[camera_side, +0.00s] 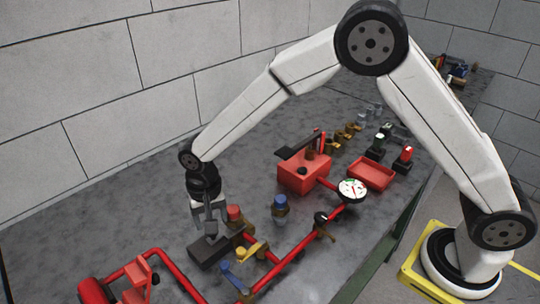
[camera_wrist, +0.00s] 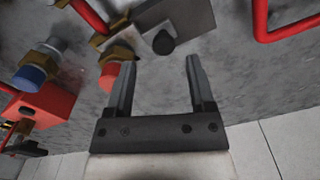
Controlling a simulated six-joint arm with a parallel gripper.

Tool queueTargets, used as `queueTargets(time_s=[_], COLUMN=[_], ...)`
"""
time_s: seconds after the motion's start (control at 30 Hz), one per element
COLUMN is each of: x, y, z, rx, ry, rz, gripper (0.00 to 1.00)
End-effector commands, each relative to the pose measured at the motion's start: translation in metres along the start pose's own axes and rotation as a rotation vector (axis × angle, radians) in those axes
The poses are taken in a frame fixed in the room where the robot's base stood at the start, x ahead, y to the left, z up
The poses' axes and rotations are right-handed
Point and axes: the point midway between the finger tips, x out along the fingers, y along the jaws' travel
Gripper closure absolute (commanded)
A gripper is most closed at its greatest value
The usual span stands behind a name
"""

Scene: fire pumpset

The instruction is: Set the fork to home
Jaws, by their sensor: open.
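My gripper (camera_side: 211,228) points down over the near left part of the bench. Its two fingers are apart with nothing between them in the wrist view (camera_wrist: 160,63). A dark grey block (camera_side: 206,252) lies just below the fingers; in the wrist view the block (camera_wrist: 192,14) carries a short dark round peg (camera_wrist: 163,43) ahead of the fingertips. I cannot tell for sure which piece is the fork. A red-capped brass fitting (camera_side: 235,213) stands close to the right of my gripper, and its cap (camera_wrist: 110,76) shows beside the left finger in the wrist view.
A blue-capped fitting (camera_side: 280,204) stands farther right. Red pipes (camera_side: 285,258) with yellow and blue valve handles run along the front. A red box (camera_side: 304,176), a gauge (camera_side: 352,190) and a red tray (camera_side: 372,174) stand beyond. Bench to the left of my gripper is clear.

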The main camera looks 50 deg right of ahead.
Motion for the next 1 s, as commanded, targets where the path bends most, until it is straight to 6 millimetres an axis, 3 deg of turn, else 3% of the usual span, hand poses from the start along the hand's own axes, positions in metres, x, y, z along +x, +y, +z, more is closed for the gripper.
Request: queueTargets(time_s=[0.33,0.83,1.0], x=[-0.041,-0.047,-0.050], y=[0.000,0.002,0.014], z=[-0.001,-0.001,-0.003], rx=[0.000,-0.001,-0.014], ry=[0.002,0.001,0.008], rz=[-0.001,0.001,-0.007], gripper=[0.31,0.31,0.31])
